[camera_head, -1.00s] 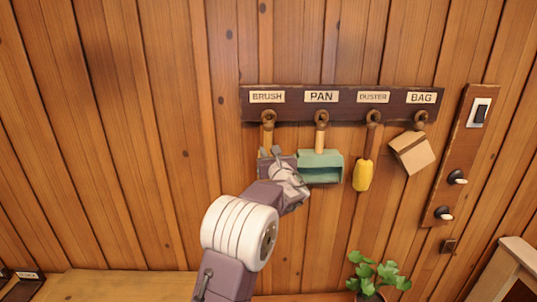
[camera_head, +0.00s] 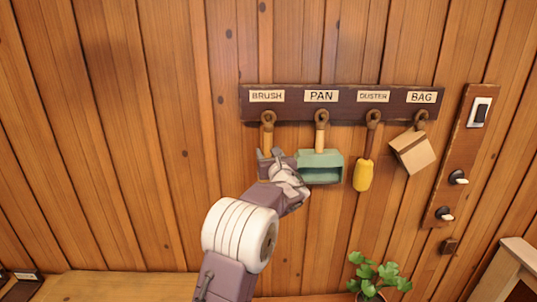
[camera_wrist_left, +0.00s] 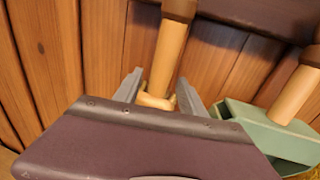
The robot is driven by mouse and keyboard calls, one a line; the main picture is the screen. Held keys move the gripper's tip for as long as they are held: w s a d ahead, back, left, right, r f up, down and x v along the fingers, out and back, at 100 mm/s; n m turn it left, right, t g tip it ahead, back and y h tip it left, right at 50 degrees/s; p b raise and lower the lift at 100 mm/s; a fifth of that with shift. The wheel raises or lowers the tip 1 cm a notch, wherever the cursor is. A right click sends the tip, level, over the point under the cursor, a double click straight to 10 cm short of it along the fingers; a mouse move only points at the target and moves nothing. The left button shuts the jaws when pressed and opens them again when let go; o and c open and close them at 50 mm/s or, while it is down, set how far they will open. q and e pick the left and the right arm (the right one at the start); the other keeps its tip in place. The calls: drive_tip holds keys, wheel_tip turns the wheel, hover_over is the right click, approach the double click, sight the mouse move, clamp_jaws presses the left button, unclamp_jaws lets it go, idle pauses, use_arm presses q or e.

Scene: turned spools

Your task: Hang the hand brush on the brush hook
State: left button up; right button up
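The hand brush (camera_head: 268,140) hangs under the brush hook (camera_head: 268,117), below the label reading BRUSH. Its pale wooden handle points down from the dark hook. My left gripper (camera_head: 270,154) is at the lower part of the handle. In the left wrist view the two grey fingers (camera_wrist_left: 162,96) stand apart on either side of the handle (camera_wrist_left: 166,55), with a gap visible at the right finger. The lower end of the brush is hidden behind my gripper. My right gripper is not in view.
A green dustpan (camera_head: 322,168) hangs close to the right of my left gripper. A yellow duster (camera_head: 363,175) and a tan bag (camera_head: 413,153) hang further right. A switch panel (camera_head: 462,160) is at the right, and a plant (camera_head: 375,275) stands below. The wall to the left is clear.

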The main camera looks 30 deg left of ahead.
use_arm(q)
drive_tip(key=b+v, duration=0.4)
drive_tip(key=v, duration=0.5)
